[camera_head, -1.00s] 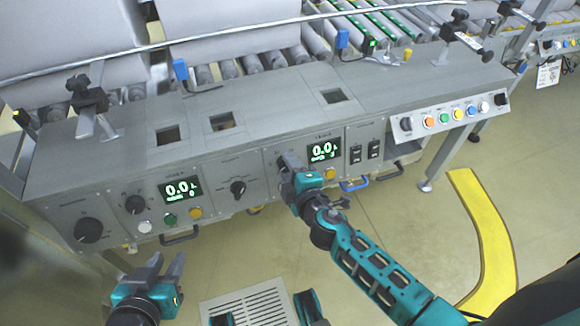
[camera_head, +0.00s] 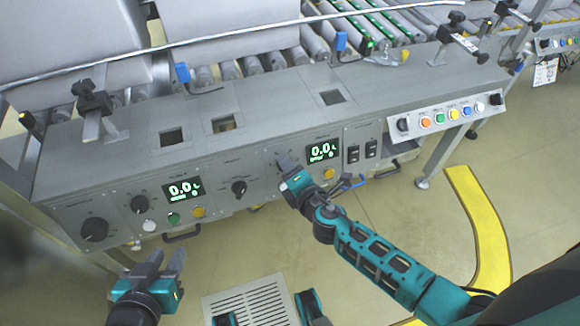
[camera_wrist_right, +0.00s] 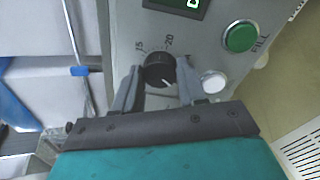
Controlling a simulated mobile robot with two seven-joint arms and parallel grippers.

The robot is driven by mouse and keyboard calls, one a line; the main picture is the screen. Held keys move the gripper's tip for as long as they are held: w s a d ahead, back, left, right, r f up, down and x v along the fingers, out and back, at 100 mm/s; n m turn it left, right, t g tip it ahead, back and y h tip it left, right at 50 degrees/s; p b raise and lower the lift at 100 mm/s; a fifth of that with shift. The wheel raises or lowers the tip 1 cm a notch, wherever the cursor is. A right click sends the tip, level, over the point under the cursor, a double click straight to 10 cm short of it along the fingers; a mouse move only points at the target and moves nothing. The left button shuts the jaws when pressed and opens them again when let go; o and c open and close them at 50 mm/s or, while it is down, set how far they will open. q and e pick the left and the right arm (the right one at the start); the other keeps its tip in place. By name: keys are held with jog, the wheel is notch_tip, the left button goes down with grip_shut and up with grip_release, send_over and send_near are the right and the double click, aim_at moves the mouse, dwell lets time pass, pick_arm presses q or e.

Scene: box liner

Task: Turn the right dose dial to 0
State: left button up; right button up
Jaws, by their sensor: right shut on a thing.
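The right dose dial (camera_wrist_right: 158,72) is a round black knob with a white pointer line, seen in the right wrist view. The numbers 15 and 20 show beside it; the 0 mark cannot be made out. My right gripper (camera_wrist_right: 160,78) has one grey finger on each side of the knob and is shut on it. In the head view my right gripper (camera_head: 284,162) is at the right panel and hides the dial. The right display (camera_head: 322,151) reads 0.0. My left gripper (camera_head: 167,262) is open and empty, in front of the left panel.
The left panel has a display (camera_head: 182,189) reading 0.0 and black dials (camera_head: 139,204). A green button (camera_wrist_right: 240,37) and a white button (camera_wrist_right: 213,81) sit close to my right fingers. A black selector (camera_head: 239,188) is between the panels. Open floor lies in front.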

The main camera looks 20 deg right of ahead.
jog(key=shift+w, duration=0.1)
dwell(0.3)
jog(key=o, duration=1.1)
jog(key=shift+c, duration=0.2)
jog(key=v, duration=1.3)
jog(key=shift+p, duration=0.45)
jog(key=shift+a, duration=0.1)
